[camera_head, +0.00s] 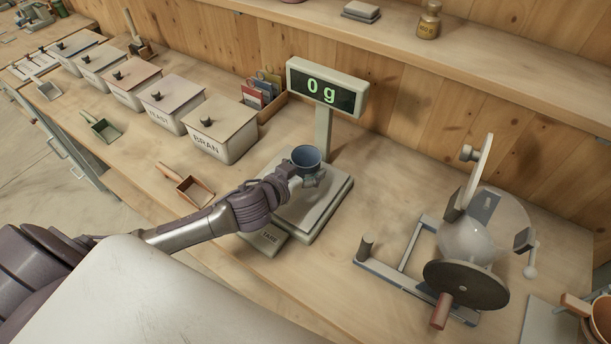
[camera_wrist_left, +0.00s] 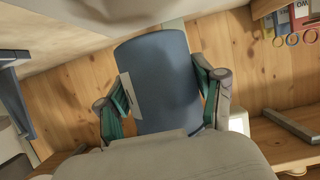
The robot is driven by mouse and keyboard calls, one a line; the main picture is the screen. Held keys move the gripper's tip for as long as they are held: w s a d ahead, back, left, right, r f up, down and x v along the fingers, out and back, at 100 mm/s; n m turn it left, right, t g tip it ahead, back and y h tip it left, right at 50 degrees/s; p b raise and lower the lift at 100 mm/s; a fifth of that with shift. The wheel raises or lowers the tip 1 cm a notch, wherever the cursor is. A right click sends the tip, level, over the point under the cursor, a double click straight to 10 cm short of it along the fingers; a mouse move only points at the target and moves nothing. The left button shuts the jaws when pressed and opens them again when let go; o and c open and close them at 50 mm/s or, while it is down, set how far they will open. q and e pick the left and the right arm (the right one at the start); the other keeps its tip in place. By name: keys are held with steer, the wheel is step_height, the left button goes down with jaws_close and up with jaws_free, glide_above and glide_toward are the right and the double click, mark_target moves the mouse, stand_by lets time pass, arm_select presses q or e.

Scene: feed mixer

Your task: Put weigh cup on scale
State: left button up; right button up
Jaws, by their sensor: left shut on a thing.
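The blue weigh cup (camera_head: 307,158) is upright over the scale's plate in the head view, and the display reads 0 g. It also fills the middle of the left wrist view (camera_wrist_left: 165,75). My left gripper (camera_head: 310,178) is shut on the cup, with a finger on each side of it in the wrist view (camera_wrist_left: 165,100). The scale (camera_head: 330,205) has a pale square plate and a display (camera_head: 327,88) on a post behind it. I cannot tell whether the cup's base touches the plate. My right gripper is not in view.
A row of lidded feed bins, one marked BRAN (camera_head: 222,128), stands left of the scale. A scoop (camera_head: 190,190) and a green scoop (camera_head: 103,128) lie in front of the bins. A mixer (camera_head: 470,240) with a metal frame stands to the right. A shelf (camera_head: 430,55) runs behind.

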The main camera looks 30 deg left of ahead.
arm_select(q)
step_height(320, 180, down, 3)
steer(key=shift+f, duration=0.5)
steer(key=shift+f, duration=0.15)
steer(key=o, duration=1.2)
steer(key=shift+o, duration=0.2)
steer(key=b+v, duration=0.1)
steer(key=v, duration=1)
steer(key=shift+s+b, duration=0.1)
steer(key=shift+b, duration=0.25)
steer(key=shift+s+r, duration=0.3)
steer(key=shift+s, duration=0.15)
